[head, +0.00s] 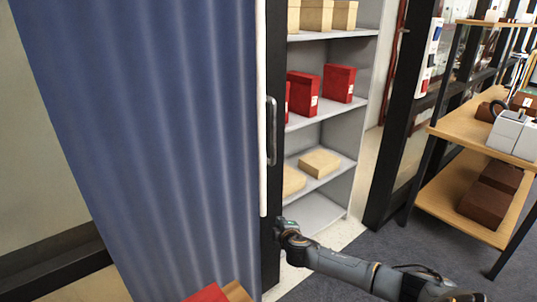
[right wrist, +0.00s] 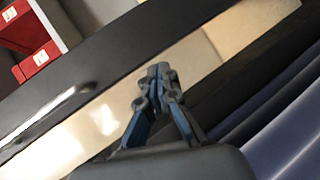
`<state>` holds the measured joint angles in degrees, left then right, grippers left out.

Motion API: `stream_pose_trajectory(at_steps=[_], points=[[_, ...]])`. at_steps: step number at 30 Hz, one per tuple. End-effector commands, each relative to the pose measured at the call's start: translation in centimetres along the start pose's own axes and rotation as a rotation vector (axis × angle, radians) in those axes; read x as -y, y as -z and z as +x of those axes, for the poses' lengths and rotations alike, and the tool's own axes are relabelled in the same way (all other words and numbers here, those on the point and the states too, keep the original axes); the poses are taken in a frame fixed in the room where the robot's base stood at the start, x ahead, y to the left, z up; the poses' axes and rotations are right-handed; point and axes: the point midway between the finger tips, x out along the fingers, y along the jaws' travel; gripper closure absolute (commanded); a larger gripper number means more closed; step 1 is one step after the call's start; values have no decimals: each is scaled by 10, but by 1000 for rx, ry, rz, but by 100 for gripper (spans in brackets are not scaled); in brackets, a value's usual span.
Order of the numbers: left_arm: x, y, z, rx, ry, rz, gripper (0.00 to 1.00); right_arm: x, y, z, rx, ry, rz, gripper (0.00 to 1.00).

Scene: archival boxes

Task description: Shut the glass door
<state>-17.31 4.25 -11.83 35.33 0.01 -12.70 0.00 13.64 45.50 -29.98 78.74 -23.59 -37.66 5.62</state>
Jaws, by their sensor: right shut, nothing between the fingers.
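The glass door's dark frame edge (head: 275,70) stands upright mid-picture in the head view, with a metal bar handle (head: 271,130) on it. To its right is an opening onto shelves, so the door stands at least partly open. My right gripper (head: 280,230) is at the frame's lower part, below the handle; I cannot tell whether it touches. In the right wrist view its fingers (right wrist: 158,76) are shut and empty in front of the dark frame (right wrist: 100,62), with the handle (right wrist: 75,95) to their left. My left gripper is not in view.
A blue curtain (head: 140,120) fills the left side. A grey shelf unit (head: 350,190) holds red boxes (head: 339,83) and tan boxes (head: 319,163). A wooden rack (head: 470,130) stands at the right. Dark carpet (head: 365,250) shows at the lower right.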

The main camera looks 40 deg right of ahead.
Motion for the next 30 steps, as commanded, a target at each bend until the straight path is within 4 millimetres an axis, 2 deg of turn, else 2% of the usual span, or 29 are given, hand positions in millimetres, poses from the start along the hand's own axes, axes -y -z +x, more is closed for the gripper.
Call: stream_pose_trajectory(at_steps=[1, 3, 6, 9, 12, 16, 30], points=[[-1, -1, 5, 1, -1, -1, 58, -47, 11, -3, -22, -87, -41, 100], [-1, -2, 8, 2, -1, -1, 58, -99, 23, -13, -40, -187, -89, 100], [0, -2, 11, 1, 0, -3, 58, -153, 35, -31, -57, -300, -138, 100], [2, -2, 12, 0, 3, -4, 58, -186, 43, -45, -66, -371, -166, 100], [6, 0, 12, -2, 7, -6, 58, -201, 46, -50, -69, -403, -179, 100], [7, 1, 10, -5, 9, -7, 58, -208, 48, -43, -68, -410, -179, 100], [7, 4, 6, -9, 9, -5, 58, -234, 55, 23, -67, -408, -179, 100]])
